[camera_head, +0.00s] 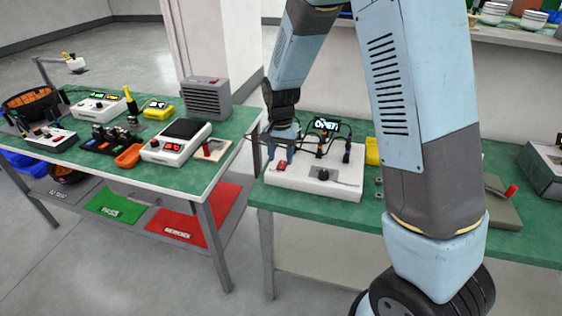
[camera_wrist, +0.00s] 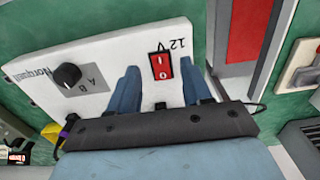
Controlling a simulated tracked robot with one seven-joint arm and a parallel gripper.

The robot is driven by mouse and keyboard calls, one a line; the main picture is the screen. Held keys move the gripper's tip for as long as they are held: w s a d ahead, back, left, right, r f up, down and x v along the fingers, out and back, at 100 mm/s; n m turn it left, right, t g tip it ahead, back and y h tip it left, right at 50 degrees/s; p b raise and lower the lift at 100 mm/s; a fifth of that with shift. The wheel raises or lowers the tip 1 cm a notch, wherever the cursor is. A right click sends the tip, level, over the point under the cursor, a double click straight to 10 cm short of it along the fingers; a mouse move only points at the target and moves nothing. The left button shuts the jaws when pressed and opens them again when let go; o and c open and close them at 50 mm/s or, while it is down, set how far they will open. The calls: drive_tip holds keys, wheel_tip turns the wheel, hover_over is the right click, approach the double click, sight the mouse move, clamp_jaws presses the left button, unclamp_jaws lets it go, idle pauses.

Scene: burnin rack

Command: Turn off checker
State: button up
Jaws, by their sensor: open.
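The checker (camera_head: 315,180) is a white box on the right green bench, with a red rocker switch (camera_head: 282,166) at its left and a black knob (camera_head: 323,174) near its front. In the wrist view the white panel (camera_wrist: 110,45) shows the red switch (camera_wrist: 162,66), marked I and O, beside a "12" label. I cannot tell which side of the switch is pressed. My gripper (camera_head: 282,150) is over the switch end of the box. Its blue fingers (camera_wrist: 160,72) are open and empty, one on each side of the switch in the wrist view. Contact cannot be told.
Black cables and a small lit display (camera_head: 325,125) stand at the back of the box. A yellow item (camera_head: 372,151) is to its right. The left bench holds a grey vented box (camera_head: 206,98), a white instrument (camera_head: 176,146) and an orange tray (camera_head: 130,156). A gap separates the benches.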

sight(282, 165)
drive_tip(key=shift+f, duration=1.35)
clamp_jaws()
